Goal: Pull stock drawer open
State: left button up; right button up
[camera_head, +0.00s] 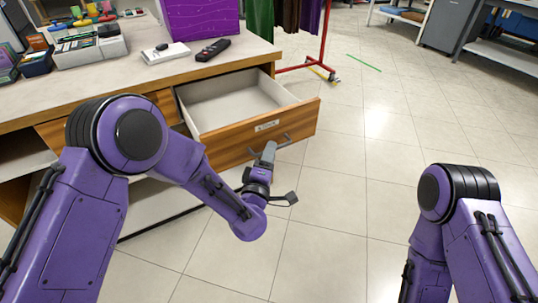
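The stock drawer (228,101) is pulled well out of the wooden counter, and its pale inside looks empty. Its wooden front (235,146) carries a small white label and a grey bar handle (284,142). My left gripper (268,150) is at the handle, with its grey fingertips overlapping the bar in the picture. The fingers show as one narrow shape, so I cannot tell whether they are closed around the bar. My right arm is at the lower right; its gripper is out of the picture.
The counter top (113,84) holds a black remote (213,50), a white device (166,53), a purple box (200,16) and trays of small items. A red garment rack (322,45) stands behind. The tiled floor (350,215) in front of the drawer is clear.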

pick_arm(q)
jog(key=v, duration=1)
jog(key=shift+s, duration=0.25)
